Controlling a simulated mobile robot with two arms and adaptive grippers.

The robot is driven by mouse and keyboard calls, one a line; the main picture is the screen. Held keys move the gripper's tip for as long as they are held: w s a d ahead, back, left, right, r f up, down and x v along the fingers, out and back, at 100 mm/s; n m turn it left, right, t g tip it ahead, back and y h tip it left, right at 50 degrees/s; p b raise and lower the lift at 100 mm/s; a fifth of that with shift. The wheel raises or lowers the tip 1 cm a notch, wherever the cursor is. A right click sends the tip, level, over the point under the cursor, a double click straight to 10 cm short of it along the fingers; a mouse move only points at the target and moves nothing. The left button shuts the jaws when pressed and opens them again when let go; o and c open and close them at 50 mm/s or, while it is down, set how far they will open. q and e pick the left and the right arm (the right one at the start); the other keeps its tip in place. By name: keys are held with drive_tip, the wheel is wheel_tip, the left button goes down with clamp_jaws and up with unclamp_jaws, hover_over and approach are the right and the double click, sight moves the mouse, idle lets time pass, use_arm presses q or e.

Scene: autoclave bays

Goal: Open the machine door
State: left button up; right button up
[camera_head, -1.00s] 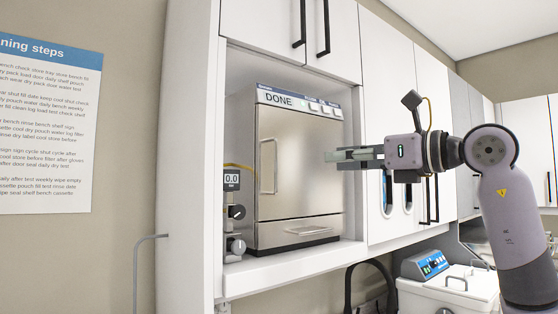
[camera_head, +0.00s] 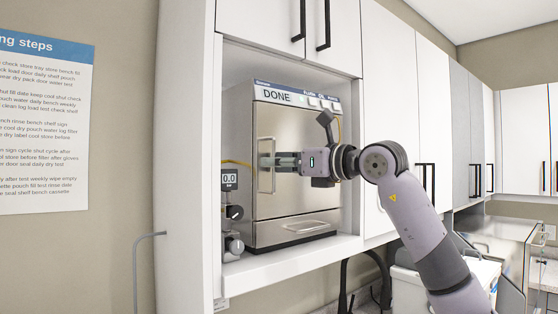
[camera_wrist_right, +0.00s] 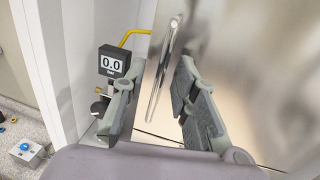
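The machine (camera_head: 298,200) is a steel-fronted autoclave in a white cabinet bay, its display reading DONE. Its door is shut, with a vertical bar handle (camera_head: 266,166) near the left edge. My right gripper (camera_head: 268,160) is at the handle in the head view. In the right wrist view, the handle (camera_wrist_right: 160,75) stands between the two spread fingers of my right gripper (camera_wrist_right: 158,112), with gaps showing on both sides. My left gripper is not in view.
A pressure gauge (camera_head: 230,179) reading 0.0, with valves below, stands just left of the machine. The bay's white side wall (camera_head: 190,180) is close on that side. White cabinets (camera_head: 392,120) continue to the right.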

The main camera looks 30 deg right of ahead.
clamp_jaws()
idle(0.8)
